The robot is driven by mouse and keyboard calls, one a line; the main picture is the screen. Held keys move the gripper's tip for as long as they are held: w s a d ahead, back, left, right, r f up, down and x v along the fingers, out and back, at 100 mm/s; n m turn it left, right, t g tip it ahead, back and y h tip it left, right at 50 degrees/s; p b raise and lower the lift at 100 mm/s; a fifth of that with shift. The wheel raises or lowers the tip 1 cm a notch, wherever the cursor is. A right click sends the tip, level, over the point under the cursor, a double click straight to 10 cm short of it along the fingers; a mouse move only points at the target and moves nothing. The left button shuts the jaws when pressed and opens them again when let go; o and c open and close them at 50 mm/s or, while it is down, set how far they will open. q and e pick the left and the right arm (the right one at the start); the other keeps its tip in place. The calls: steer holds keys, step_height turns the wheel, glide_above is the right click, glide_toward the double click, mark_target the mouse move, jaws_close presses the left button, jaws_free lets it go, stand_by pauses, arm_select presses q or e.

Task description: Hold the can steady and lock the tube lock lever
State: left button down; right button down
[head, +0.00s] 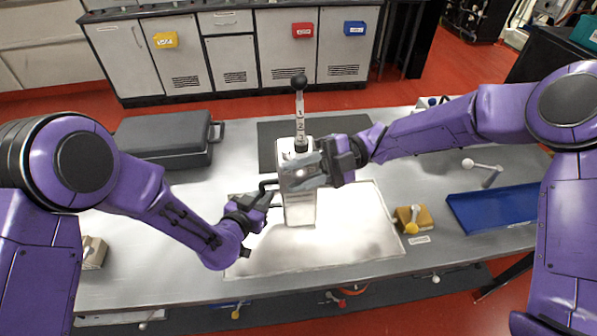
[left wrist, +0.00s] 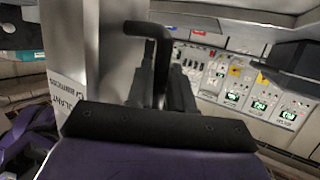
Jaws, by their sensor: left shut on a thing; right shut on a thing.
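The can (head: 300,208) is a tall, pale box-shaped canister standing upright on the light mat; its lettered side fills the left of the left wrist view (left wrist: 75,70). My right gripper (head: 318,172) is shut at the can's upper right side, just below the tube. The tube lock lever is hidden there by its fingers.
The can stands on a pale mat (head: 350,240) on a grey bench. A dark case (head: 165,135) lies at the back left. The front right mat area is clear.

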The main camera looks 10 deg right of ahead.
steer(key=shift+f, duration=0.15)
steer(key=c, duration=0.8)
jaws_free()
steer(key=v, duration=0.7)
steer(key=shift+d, duration=0.2)
steer(key=shift+w, duration=0.1)
